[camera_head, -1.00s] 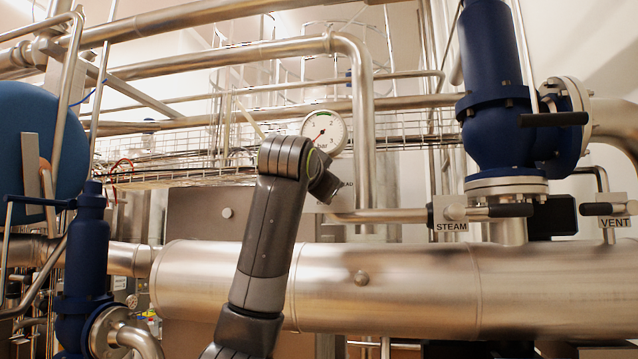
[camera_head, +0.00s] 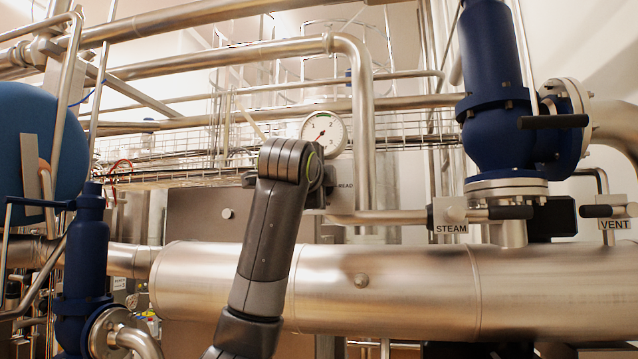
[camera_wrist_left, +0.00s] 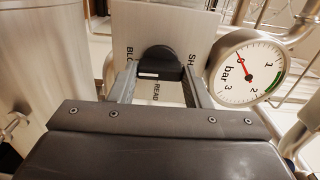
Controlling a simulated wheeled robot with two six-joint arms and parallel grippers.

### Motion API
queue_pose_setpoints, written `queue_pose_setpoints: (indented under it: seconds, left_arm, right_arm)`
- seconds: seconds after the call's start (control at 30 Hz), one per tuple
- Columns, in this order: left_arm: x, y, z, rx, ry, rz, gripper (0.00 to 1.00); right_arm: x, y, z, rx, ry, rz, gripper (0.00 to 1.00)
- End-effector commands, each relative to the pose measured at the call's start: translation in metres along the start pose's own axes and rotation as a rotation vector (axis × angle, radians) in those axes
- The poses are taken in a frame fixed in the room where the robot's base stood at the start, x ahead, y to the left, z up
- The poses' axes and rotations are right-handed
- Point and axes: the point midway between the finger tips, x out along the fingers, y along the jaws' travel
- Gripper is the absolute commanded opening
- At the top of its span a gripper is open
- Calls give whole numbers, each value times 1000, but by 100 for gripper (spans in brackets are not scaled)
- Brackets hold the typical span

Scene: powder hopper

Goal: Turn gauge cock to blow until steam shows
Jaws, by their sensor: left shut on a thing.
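The gauge cock's black handle (camera_wrist_left: 160,62) shows in the wrist view in front of a pale plate (camera_wrist_left: 195,32). The plate carries partly hidden lettering: "BLO" at left, "SH" at right and "READ" below. My left gripper (camera_wrist_left: 160,72) is shut on the handle, one finger on each side. In the head view my left wrist hides the handle, and "READ" shows just right of it. The round pressure gauge (camera_head: 324,134) stands above the wrist; it also shows in the wrist view (camera_wrist_left: 247,75), its red needle near 0. No steam is visible. My right gripper is out of view.
A thick steel pipe (camera_head: 400,290) runs across below. Black-handled valves labelled STEAM (camera_head: 451,228) and VENT (camera_head: 613,223) are at right. A large blue valve body (camera_head: 495,100) stands above the STEAM valve. A wire cable tray (camera_head: 170,160) runs behind my arm.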

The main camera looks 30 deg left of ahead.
Motion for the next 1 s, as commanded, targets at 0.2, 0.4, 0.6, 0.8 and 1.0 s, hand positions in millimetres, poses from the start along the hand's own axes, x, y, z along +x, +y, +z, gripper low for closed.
queue_pose_setpoints:
  seconds: [0.2,0.4,0.6,0.8,1.0]
  left_arm:
    - [0,0,0,99,0,0,21]
    - [0,1,0,144,0,1,22]
    - [0,1,0,155,0,1,22]
    - [0,1,0,155,0,2,22]
    - [0,1,0,154,0,2,56]
  right_arm:
    - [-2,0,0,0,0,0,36]
    - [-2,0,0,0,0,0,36]
    - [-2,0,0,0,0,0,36]
    - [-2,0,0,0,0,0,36]
    - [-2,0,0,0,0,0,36]
